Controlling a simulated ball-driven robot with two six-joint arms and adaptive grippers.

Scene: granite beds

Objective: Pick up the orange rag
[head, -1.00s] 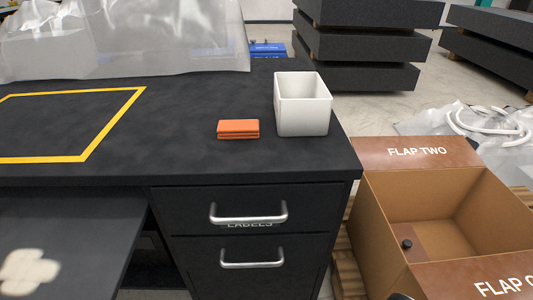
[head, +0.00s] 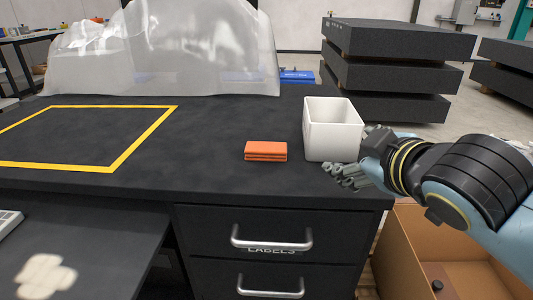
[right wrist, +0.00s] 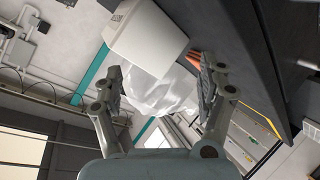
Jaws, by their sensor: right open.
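The orange rag (head: 266,151) lies folded on the dark desk top (head: 215,180), left of the white square bin. In the right wrist view a small part of the orange rag (right wrist: 196,58) shows beside the bin, near the desk edge. My right gripper (head: 340,174) is at the desk's right front corner, right of the rag and apart from it, by the front of the bin. In the right wrist view its two fingers (right wrist: 160,82) are spread with nothing between them. My left gripper is not in view.
The white bin (head: 333,132) stands close to my right gripper. A cardboard box (head: 430,245) is below on the right. A yellow tape outline (head: 128,151) marks the left of the desk. Clear plastic sheeting (head: 170,50) covers the back. The desk in front of the rag is clear.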

